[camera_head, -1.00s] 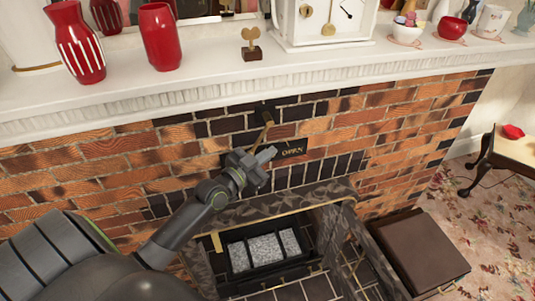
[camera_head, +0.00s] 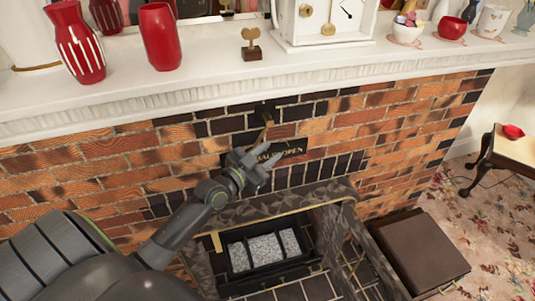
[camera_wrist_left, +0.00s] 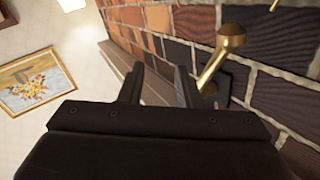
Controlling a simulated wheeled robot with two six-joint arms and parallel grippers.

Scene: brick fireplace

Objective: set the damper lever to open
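The damper lever (camera_head: 267,118) is a brass rod with a knobbed end, mounted on the dark bricks under the mantel. My left gripper (camera_head: 268,158) is in front of the plate, just below the lever. In the left wrist view its two fingers (camera_wrist_left: 158,84) stand apart with nothing between them. The brass lever (camera_wrist_left: 221,55) is beside the right-hand finger, outside the gap; contact cannot be told. My right gripper is out of view.
The white mantel shelf (camera_head: 190,82) overhangs above, with red vases (camera_head: 160,36), a small trophy (camera_head: 251,44) and a white clock (camera_head: 322,22). The firebox (camera_head: 263,252) lies below. A brown box (camera_head: 425,250) stands at the right.

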